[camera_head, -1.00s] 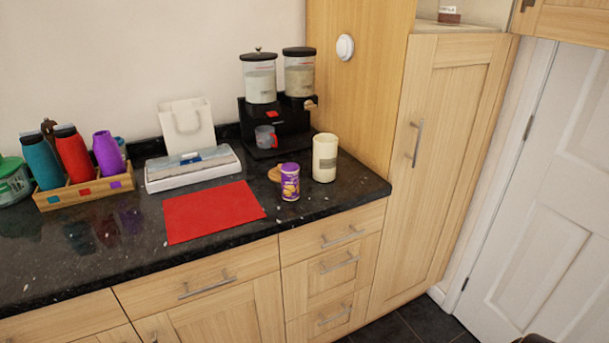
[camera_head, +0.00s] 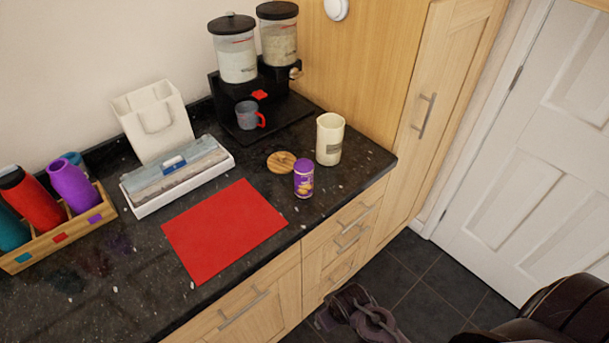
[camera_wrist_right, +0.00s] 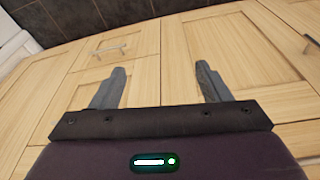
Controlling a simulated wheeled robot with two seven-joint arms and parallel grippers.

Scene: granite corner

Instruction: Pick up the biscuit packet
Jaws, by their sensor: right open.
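The biscuit packet (camera_head: 304,179) is a purple cylinder with a biscuit picture on it. It stands upright on the dark granite worktop (camera_head: 140,268) near the front edge, in the head view. My right gripper (camera_head: 362,318) is low in front of the drawers, below worktop level and well apart from the packet. In the right wrist view my right gripper (camera_wrist_right: 160,88) is open and empty, facing the wooden cabinet fronts. The packet does not show in that view. My left gripper is not in view.
A cream canister (camera_head: 330,139) stands close behind the packet on the right, and a round wooden lid (camera_head: 281,162) lies behind it. A red mat (camera_head: 222,232) lies to the left. A dispenser (camera_head: 262,115) with a grey cup (camera_head: 247,115) stands at the back.

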